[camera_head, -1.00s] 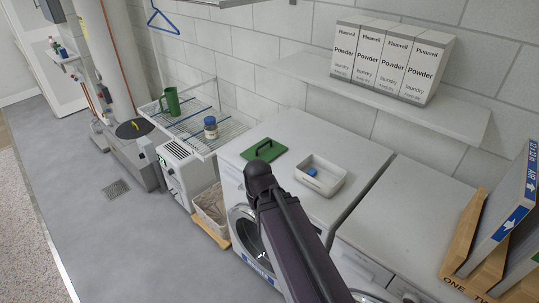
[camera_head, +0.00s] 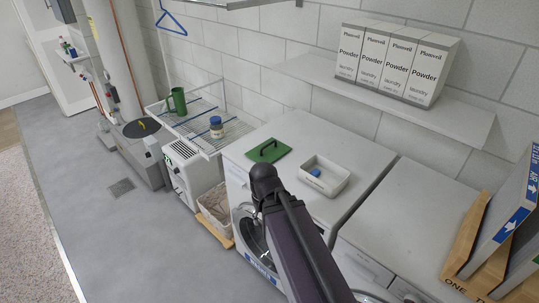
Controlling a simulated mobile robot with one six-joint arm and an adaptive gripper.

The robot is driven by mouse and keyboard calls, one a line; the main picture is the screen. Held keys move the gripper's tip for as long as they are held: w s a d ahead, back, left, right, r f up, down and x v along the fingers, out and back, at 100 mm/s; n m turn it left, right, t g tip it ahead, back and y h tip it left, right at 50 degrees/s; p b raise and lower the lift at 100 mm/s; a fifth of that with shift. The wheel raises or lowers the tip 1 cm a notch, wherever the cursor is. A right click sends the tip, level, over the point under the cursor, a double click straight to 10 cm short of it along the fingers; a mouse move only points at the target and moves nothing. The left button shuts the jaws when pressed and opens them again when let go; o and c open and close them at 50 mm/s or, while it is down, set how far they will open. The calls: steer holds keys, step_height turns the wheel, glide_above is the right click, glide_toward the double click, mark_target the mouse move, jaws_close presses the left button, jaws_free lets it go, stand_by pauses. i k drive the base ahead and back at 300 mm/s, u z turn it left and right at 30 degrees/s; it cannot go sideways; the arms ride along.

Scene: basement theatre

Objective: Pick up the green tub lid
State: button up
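My gripper cannot be made out in this view.
A wall shelf (camera_head: 440,112) bears several powder boxes (camera_head: 399,62). A second white machine (camera_head: 412,205) stands right. A wooden rack (camera_head: 466,240) holds blue-and-white panels. Floor at left is clear.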

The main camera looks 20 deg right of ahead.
mark_target(271, 150)
steer(key=z, duration=0.2)
steer(key=k, duration=0.45)
steer(key=u, duration=1.25)
steer(key=i, duration=1.25)
steer(key=z, duration=0.25)
